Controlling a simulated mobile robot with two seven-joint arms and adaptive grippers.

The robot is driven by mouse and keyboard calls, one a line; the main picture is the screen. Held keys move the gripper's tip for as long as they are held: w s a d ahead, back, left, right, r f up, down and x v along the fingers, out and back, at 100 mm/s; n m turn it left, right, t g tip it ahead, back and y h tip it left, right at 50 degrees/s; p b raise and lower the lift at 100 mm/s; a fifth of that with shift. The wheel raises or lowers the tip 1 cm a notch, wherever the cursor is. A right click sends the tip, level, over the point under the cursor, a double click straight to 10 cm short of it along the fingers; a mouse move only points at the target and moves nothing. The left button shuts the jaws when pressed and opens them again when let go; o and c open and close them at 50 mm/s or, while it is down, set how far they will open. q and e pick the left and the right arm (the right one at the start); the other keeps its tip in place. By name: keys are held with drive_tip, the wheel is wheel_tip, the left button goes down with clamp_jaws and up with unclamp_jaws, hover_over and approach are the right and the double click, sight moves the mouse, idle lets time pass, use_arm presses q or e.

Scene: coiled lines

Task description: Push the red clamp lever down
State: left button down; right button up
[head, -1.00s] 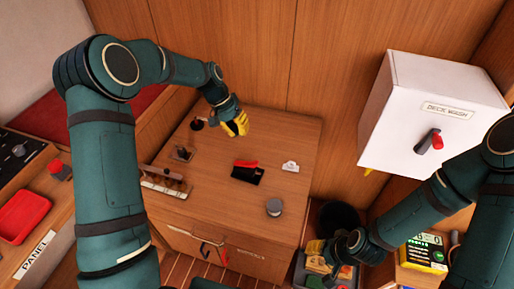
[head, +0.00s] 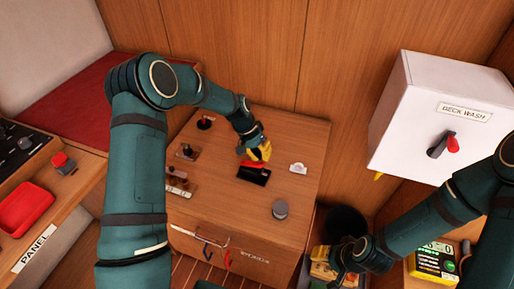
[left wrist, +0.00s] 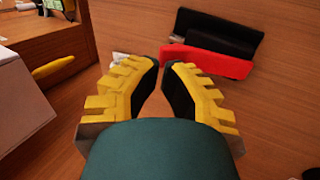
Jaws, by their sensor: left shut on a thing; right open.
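The red clamp lever (head: 250,164) lies along its black clamp body (head: 254,177) on the wooden cabinet top. My left gripper (head: 257,153), with yellow fingers, is at the lever's far side in the head view. In the left wrist view, its fingertips (left wrist: 162,68) are close together at one end of the red lever (left wrist: 212,62), and the black body (left wrist: 222,36) lies beyond. The gripper is shut on the lever, though the contact is hard to see. My right gripper (head: 335,264) is open at the lower right, away from the clamp.
A grey knob (head: 280,208), a white fitting (head: 298,168) and a black fitting with a red part (head: 205,122) stand around the cabinet top. A white DECK WASH box (head: 425,125) hangs at right. A dark bin (head: 346,221) stands beside the cabinet.

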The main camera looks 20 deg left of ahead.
use_arm(q)
drive_tip(key=shift+d+f, duration=0.15)
drive_tip(key=shift+f, duration=0.15)
drive_tip(key=shift+s+d+f+y, duration=0.1)
drive_tip(key=shift+d+f+y, duration=0.55)
drive_tip(key=shift+y, duration=0.35)
drive_tip(key=shift+d+f, duration=0.1)
drive_tip(key=shift+f, duration=0.65)
drive_tip(key=shift+r, duration=0.1)
